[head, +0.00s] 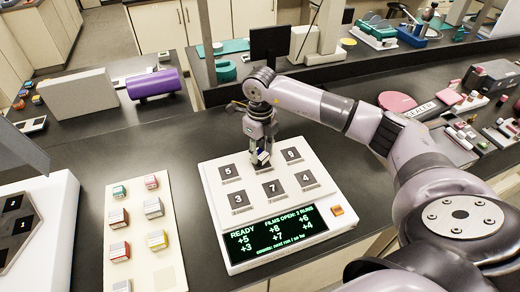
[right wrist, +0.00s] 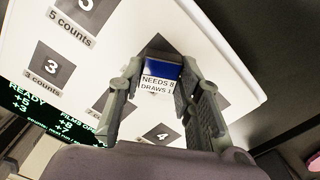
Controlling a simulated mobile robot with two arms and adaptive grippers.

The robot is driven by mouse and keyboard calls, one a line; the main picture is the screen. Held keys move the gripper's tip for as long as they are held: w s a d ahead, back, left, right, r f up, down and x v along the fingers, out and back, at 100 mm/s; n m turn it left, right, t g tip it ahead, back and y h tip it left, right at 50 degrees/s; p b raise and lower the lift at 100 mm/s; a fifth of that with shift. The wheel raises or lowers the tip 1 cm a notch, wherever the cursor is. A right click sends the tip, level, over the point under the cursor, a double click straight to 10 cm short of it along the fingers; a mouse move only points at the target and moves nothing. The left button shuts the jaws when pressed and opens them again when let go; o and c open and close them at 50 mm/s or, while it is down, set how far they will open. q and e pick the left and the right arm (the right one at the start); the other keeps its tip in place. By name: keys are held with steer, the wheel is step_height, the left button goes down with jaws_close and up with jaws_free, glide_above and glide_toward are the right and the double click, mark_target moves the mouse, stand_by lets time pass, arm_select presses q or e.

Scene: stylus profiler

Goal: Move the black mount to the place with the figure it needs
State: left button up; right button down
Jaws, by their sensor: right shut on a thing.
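My right gripper (head: 261,155) is over the back middle of a white panel (head: 215,200). In the right wrist view the right gripper (right wrist: 165,97) is shut on a mount (right wrist: 163,69) with a blue face and a white label reading "NEEDS 8 DRAWS 1". I see no plainly black mount. The held mount is in front of a dark square, whose figure is hidden. Whether it touches the panel I cannot tell. Other dark squares show 5 (head: 228,172), 3 (head: 237,199), 7 (head: 272,190) and 4 (head: 305,179). My left gripper is not in view.
The panel's screen (head: 275,234) reads READY with several figures; an orange button (head: 337,210) is beside it. A pale tray (head: 139,267) with several coloured boxes lies to the left. A purple cylinder (head: 155,85) and dark monitor (head: 269,43) stand farther back.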

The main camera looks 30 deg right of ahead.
mark_target(260, 154)
steer(key=shift+f, duration=0.2)
stand_by(0.7)
steer(key=shift+f+b, duration=0.35)
steer(key=shift+b, duration=0.15)
steer(key=c, duration=1.1)
jaws_free()
steer(key=shift+c, duration=0.3)
steer(key=shift+r+p, duration=2.15)
steer(key=shift+r, duration=1.4)
